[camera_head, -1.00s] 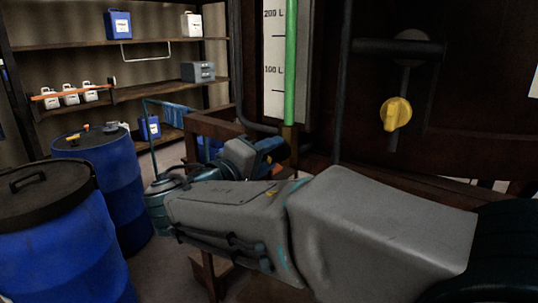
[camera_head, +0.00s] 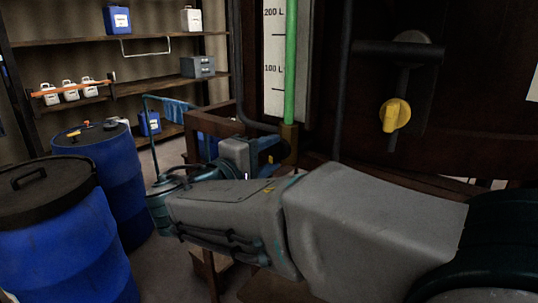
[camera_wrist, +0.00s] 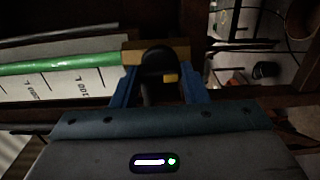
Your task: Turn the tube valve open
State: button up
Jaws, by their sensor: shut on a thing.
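The tube valve is a brass block (camera_wrist: 131,55) with a black handle (camera_wrist: 157,66), at the lower end of the green gauge tube (camera_wrist: 75,62). In the head view the brass block (camera_head: 289,141) shows under the upright green tube (camera_head: 291,70). My gripper (camera_wrist: 160,90) has its blue fingers on both sides of the black handle and is shut on it. In the head view my gripper (camera_head: 272,150) is beside the brass block; its fingertips and the handle are mostly hidden there.
A yellow valve handle (camera_head: 395,115) is on the dark vat at right. Blue barrels (camera_head: 60,240) stand at left, with shelves (camera_head: 80,44) of canisters behind. A white scale (camera_head: 272,85) is behind the tube. A wooden frame (camera_head: 215,121) is close to my gripper.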

jog(key=shift+f, duration=0.1)
jog(key=o, duration=1)
jog(key=shift+s, duration=0.15)
jog(key=v, duration=1.4)
